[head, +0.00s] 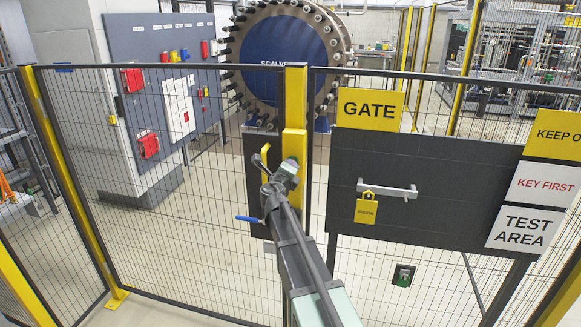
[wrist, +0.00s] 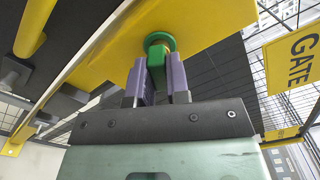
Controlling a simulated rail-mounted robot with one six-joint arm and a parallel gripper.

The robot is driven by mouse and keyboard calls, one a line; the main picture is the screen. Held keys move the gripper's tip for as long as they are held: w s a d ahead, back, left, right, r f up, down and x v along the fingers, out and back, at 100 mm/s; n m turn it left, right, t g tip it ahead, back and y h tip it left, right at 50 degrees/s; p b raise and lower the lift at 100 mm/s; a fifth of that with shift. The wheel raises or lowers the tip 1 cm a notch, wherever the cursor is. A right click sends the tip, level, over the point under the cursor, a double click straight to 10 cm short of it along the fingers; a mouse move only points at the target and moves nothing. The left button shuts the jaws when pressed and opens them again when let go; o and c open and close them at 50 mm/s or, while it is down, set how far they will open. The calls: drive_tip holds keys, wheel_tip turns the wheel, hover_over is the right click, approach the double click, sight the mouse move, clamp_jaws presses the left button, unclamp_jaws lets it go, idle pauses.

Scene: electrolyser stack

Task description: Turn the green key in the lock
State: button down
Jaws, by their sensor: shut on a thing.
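The green key (wrist: 157,72) stands between the two purple-grey fingers of my gripper (wrist: 159,75) in the wrist view, and the gripper is shut on it. A green round collar (wrist: 160,41) sits at the key's far end, against the underside of a yellow housing (wrist: 115,40). The lock's slot is hidden, and I cannot tell how far the key is turned. In the head view my gripper (head: 285,172) reaches the yellow box (head: 294,143) on the gate post, and the key is mostly hidden there.
A yellow handle (head: 265,160) and a blue lever (head: 248,219) are close left of my arm. The dark gate panel (head: 430,170) with a yellow padlock tag (head: 366,211) stands at right. A green item in a dark holder (head: 403,277) is lower right. Mesh fence surrounds the post.

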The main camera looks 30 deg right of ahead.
drive_tip(key=shift+n, duration=0.7)
drive_tip(key=c, duration=1)
unclamp_jaws()
drive_tip(key=v, duration=1)
drive_tip(key=shift+s+a, duration=0.25)
